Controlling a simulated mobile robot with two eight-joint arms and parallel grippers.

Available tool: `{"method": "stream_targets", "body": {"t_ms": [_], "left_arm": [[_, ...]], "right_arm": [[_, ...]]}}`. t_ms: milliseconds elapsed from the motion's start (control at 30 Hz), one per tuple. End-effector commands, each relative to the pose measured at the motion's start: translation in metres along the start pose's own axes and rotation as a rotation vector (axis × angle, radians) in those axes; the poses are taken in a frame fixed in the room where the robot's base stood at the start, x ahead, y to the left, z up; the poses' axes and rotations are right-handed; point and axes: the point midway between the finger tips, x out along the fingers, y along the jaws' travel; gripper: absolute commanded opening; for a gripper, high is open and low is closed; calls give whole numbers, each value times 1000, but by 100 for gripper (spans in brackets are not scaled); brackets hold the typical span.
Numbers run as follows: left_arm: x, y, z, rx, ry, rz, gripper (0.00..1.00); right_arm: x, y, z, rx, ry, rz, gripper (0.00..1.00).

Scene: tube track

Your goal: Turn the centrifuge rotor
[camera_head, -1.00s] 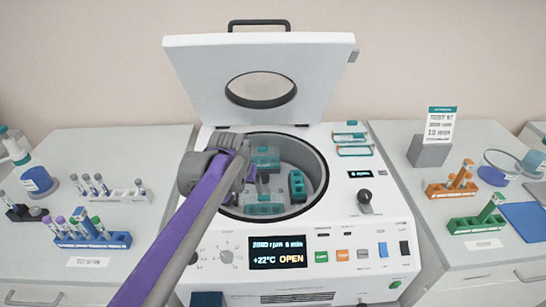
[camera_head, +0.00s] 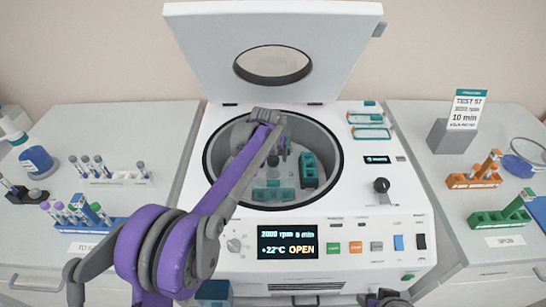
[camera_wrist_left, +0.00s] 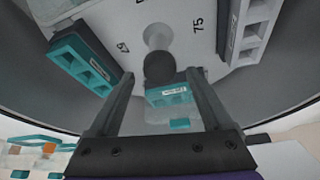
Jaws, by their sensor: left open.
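The centrifuge (camera_head: 345,215) stands with its lid (camera_head: 330,55) raised and its bowl open. Inside, the pale rotor (camera_wrist_left: 200,12) has a central hub with a dark knob (camera_wrist_left: 158,66) and carries teal rack-like buckets. One bucket (camera_head: 308,170) shows at the right of the bowl and another (camera_head: 272,192) at the front. My left gripper (camera_head: 280,150) is inside the bowl, open, hiding part of the rotor. In the left wrist view its fingers (camera_wrist_left: 160,76) stand apart, with the knob and a teal bucket (camera_wrist_left: 168,96) showing between them. Contact with the rotor cannot be told.
The control panel screen (camera_head: 287,243) reads OPEN. Tube racks stand on the left bench (camera_head: 150,125) and the right bench, including an orange rack (camera_head: 472,181) and a green rack (camera_head: 498,217). Spare teal buckets (camera_head: 371,133) lie on the centrifuge top. The bowl wall surrounds my gripper.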

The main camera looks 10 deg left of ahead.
Motion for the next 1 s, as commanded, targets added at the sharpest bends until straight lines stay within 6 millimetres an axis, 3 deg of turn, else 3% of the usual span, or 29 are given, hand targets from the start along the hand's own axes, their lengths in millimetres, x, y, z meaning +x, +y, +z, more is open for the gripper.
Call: {"method": "stream_targets", "body": {"t_ms": [133,433,900,1000], "left_arm": [[11,0,0,0,0,0,84],[12,0,0,0,0,0,84],[12,0,0,0,0,0,0],[12,0,0,0,0,0,0]], "right_arm": [[0,0,0,0,0,0,50],[0,0,0,0,0,0,50],[0,0,0,0,0,0,50],[0,0,0,0,0,0,50]]}}
